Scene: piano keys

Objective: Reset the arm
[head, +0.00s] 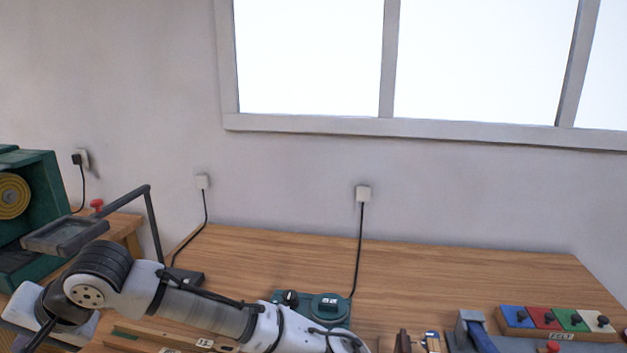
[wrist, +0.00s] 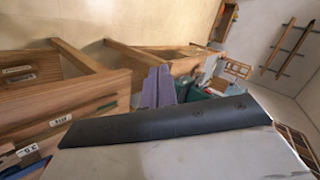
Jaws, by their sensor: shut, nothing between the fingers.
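My gripper (wrist: 159,72) shows in the wrist view as two purple fingers close together, shut and empty, above the dark-edged pale housing. In the head view my arm lies across the lower left, its jointed end near the bottom left corner. The gripper's fingers cannot be made out there. In the wrist view the fingers point past wooden bench frames and touch nothing that I can see.
A wooden bench (head: 450,270) runs along the wall. It bears a teal device (head: 325,309), a felt-labelled block with coloured pads (head: 556,322) and a blue-handled tool (head: 474,330). A lamp-like arm (head: 150,215) and a green machine (head: 40,195) stand at left. The bench's back middle is clear.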

